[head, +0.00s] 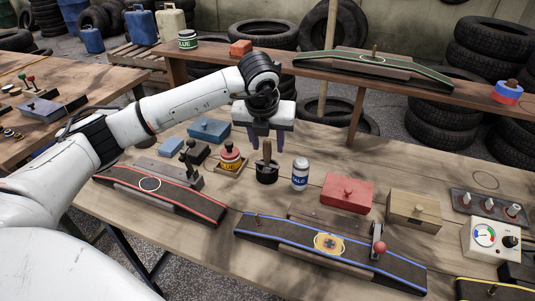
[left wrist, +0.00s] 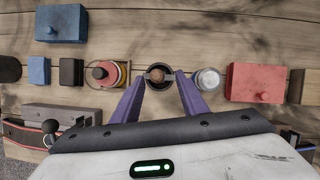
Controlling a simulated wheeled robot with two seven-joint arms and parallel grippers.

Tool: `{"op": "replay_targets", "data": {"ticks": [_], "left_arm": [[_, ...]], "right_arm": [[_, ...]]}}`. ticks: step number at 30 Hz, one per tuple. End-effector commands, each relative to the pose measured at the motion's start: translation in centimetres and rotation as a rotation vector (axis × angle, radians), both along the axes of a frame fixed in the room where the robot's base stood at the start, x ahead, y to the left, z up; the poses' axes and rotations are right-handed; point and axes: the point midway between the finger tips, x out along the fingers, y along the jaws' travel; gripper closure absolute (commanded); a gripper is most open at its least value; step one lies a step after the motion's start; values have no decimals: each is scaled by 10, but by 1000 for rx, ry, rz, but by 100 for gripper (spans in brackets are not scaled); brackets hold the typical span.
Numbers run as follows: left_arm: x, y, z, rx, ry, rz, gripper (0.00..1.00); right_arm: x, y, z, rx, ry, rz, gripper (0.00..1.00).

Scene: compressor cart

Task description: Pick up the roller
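A dark wooden-handled tool, which I take to be the roller (head: 267,153), stands upright in a black round cup (head: 267,175) on the workbench. In the left wrist view the brown handle top (left wrist: 160,75) shows inside the cup's dark ring. My left gripper (head: 266,146) points down over it, its two purple fingers apart and empty. In the left wrist view the fingertips (left wrist: 160,82) lie on either side of the cup. The handle top shows between the fingers in the head view; I see no grip on it. The tool's lower end is hidden in the cup. My right gripper is not in view.
A red box (head: 346,194) and wooden box (head: 413,210) sit farther right. Curved red-edged and blue-edged tracks lie in front. A raised shelf (head: 330,78) runs behind.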

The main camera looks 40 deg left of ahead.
Motion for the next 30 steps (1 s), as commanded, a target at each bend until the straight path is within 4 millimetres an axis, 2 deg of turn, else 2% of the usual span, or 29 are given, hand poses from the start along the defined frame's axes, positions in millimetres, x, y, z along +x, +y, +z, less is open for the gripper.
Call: {"op": "replay_targets", "data": {"ticks": [3,6,15,16,23,30], "left_arm": [[5,9,-17,1,4,3,60],[9,9,-29,0,4,2,60],[12,11,-36,0,1,0,60],[12,11,-35,0,1,0,62],[12,10,-35,0,1,0,100],[13,10,-34,-1,-1,1,100]], "right_arm": [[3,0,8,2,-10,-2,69],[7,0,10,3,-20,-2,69],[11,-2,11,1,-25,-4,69],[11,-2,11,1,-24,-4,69],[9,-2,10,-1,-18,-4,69],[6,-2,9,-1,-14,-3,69]]}}
